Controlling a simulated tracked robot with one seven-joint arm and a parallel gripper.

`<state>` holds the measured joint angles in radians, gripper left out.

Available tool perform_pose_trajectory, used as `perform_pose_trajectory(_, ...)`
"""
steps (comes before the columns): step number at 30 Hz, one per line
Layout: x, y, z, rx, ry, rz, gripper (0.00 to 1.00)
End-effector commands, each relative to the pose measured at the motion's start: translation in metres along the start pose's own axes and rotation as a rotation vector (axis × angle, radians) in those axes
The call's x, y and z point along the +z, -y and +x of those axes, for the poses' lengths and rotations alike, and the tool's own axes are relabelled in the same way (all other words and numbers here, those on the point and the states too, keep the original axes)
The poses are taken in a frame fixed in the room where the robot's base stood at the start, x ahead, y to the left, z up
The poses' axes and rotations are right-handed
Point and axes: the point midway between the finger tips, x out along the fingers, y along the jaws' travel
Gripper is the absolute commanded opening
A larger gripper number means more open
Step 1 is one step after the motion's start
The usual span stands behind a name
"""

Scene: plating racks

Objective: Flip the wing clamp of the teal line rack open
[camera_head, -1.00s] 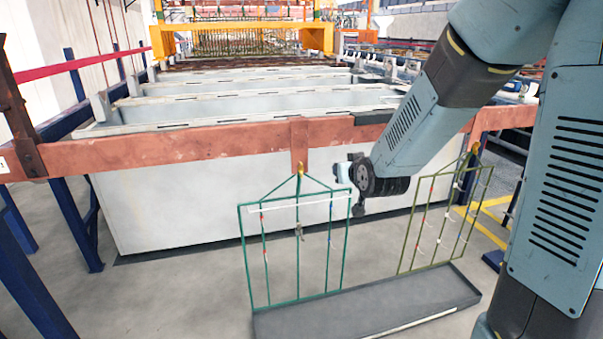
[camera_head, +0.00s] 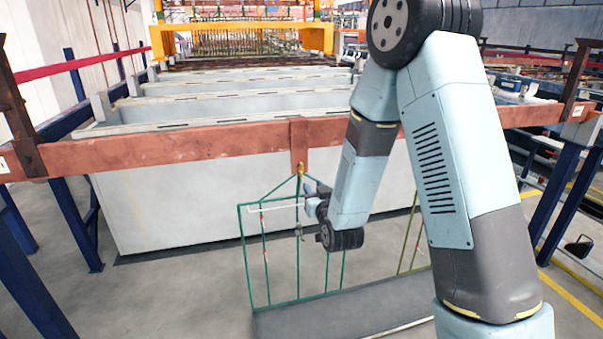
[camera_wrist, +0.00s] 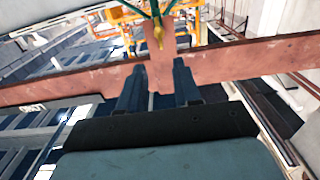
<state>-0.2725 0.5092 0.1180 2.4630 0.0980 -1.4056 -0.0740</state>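The teal line rack (camera_head: 241,245) is a thin green frame hanging upright from the copper-coloured bar (camera_head: 150,151). Its small yellow clamp (camera_head: 301,169) sits at the rack's peak, against the bar's hanging tab; whether its wing is open or shut is too small to tell. My gripper (camera_head: 308,187) is just below and right of the clamp, close to the rack's upper right side. In the wrist view my gripper (camera_wrist: 157,72) has its two dark fingers apart and nothing between them. The yellow clamp (camera_wrist: 158,36) shows beyond the fingertips, apart from them.
A dark grey tray (camera_head: 335,312) lies below the rack. An olive rack (camera_head: 411,235) hangs to the right, mostly hidden behind my arm. White tanks (camera_head: 190,205) stand behind the bar. Blue posts (camera_head: 75,225) stand at the left. Floor is clear at front left.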

Motion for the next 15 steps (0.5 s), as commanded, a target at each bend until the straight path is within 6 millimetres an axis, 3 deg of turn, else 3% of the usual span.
perform_pose_trajectory(15, 0.000, 0.000, 0.089, 0.000, -0.001, 0.001, 0.33)
